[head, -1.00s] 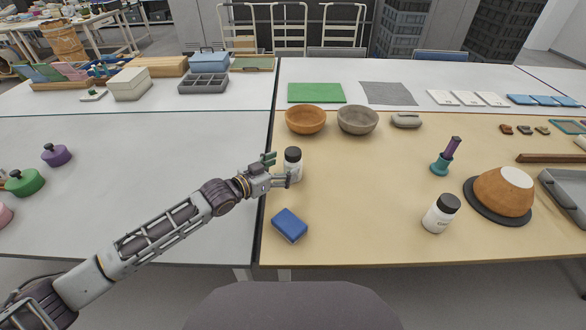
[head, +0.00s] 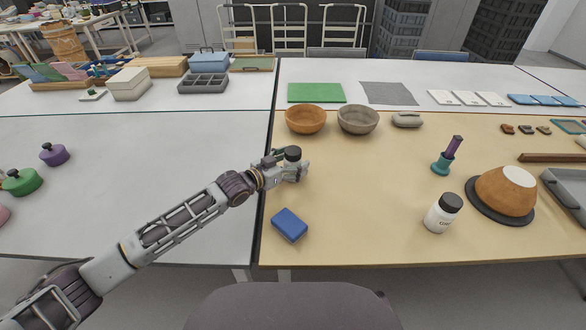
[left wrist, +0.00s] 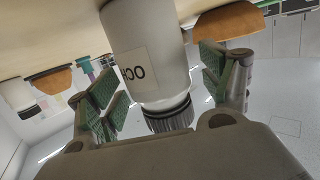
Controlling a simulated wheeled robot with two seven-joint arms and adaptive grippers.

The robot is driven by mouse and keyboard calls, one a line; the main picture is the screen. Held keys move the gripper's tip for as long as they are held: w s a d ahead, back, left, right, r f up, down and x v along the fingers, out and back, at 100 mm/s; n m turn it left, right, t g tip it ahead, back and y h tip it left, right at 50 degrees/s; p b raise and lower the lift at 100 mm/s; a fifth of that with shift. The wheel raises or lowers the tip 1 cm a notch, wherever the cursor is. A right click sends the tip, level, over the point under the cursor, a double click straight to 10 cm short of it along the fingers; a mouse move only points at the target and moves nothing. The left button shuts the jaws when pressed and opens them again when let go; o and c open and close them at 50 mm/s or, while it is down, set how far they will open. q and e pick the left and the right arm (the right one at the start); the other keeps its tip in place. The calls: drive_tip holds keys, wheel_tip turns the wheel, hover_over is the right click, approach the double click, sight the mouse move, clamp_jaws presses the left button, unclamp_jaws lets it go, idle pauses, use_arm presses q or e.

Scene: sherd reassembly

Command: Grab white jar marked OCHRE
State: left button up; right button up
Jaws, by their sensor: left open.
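The white jar marked OCHRE, with a black lid (head: 292,153), stands on the tan table top near its left edge, behind the blue sponge. In the left wrist view the jar (left wrist: 150,50) appears upside down, its label showing "OCHRE" letters in part. My left gripper (head: 296,167) is open around the jar, one green-padded finger on each side. In the left wrist view the gripper (left wrist: 165,90) shows gaps between the pads and the jar. In the head view the gripper hides much of the jar's body. My right gripper is not in view.
A second white jar (head: 441,213) with a black lid stands at the front right. A blue sponge (head: 290,225) lies in front of my gripper. An orange bowl (head: 305,119) and a grey bowl (head: 357,119) stand behind. The table's middle is clear.

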use_arm(q)
drive_tip(key=shift+w+d, duration=0.1)
drive_tip(key=shift+d, duration=0.05)
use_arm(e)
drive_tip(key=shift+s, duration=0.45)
use_arm(q)
drive_tip(key=shift+c, duration=0.4)
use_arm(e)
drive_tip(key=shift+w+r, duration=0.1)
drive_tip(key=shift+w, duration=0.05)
use_arm(q)
drive_tip(key=c, duration=1.3)
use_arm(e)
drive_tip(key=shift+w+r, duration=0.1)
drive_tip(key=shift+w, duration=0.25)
use_arm(q)
drive_tip(key=shift+r, duration=0.2)
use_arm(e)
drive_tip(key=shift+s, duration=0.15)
